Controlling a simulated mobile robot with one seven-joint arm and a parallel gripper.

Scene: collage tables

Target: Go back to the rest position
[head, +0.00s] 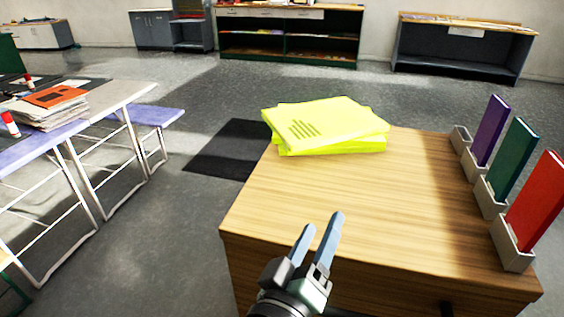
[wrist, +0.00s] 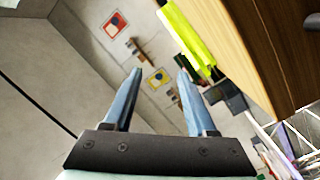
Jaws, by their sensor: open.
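My gripper (head: 322,240) is in front of the near edge of the wooden table (head: 370,200) in the head view, its fingers pointing up and away. In the wrist view my gripper (wrist: 155,85) shows two blue-grey fingers spread apart with nothing between them. A stack of bright yellow folders or papers (head: 325,125) lies at the far left of the table, apart from my gripper. Its yellow edge (wrist: 190,32) also shows in the wrist view.
Purple (head: 490,130), green (head: 514,160) and red (head: 537,205) binders stand in grey holders along the table's right edge. White-legged tables (head: 120,95) with stacked papers (head: 45,110) stand at left. Open floor (head: 160,240) lies between. Cabinets (head: 290,45) line the back wall.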

